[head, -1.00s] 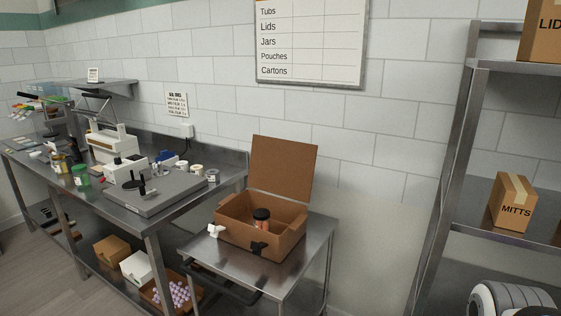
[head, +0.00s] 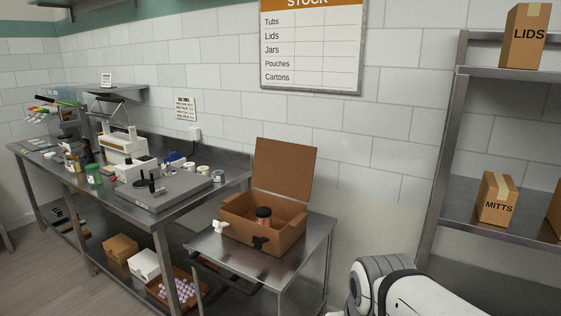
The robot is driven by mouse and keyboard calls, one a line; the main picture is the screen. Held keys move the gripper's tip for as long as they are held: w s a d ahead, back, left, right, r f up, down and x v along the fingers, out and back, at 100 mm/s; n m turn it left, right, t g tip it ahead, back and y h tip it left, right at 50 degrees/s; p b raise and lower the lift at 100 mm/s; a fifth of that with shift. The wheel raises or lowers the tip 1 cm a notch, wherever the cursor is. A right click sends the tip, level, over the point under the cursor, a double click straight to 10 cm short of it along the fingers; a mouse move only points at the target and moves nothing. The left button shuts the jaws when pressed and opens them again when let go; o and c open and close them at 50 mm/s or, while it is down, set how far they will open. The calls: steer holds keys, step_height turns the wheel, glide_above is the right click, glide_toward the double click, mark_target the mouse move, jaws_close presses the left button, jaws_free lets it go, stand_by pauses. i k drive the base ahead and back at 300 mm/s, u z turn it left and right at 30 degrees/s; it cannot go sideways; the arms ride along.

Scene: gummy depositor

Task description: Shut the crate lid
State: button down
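The brown crate (head: 237,232) stands on a small steel side table (head: 305,263). Its lid (head: 284,170) is raised, standing nearly upright at the back and leaning slightly away. A jar with a black cap and reddish contents (head: 263,217) stands inside the crate. A black clip-like piece (head: 259,243) is at the crate's front side, and a white one (head: 220,227) is at its left. My gripper is out of view; only part of my white and grey arm shows at the bottom right.
A long steel bench (head: 140,210) with a grey machine, jars and tools runs to the left. A steel shelf (head: 495,222) on the right holds a MITTS box (head: 495,200) and a LIDS box (head: 525,38). A stock board (head: 313,45) hangs above. The side table's right part is clear.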

mark_target(285, 168)
steer(key=z, duration=0.05)
steer(key=i, duration=1)
steer(key=u, duration=0.05)
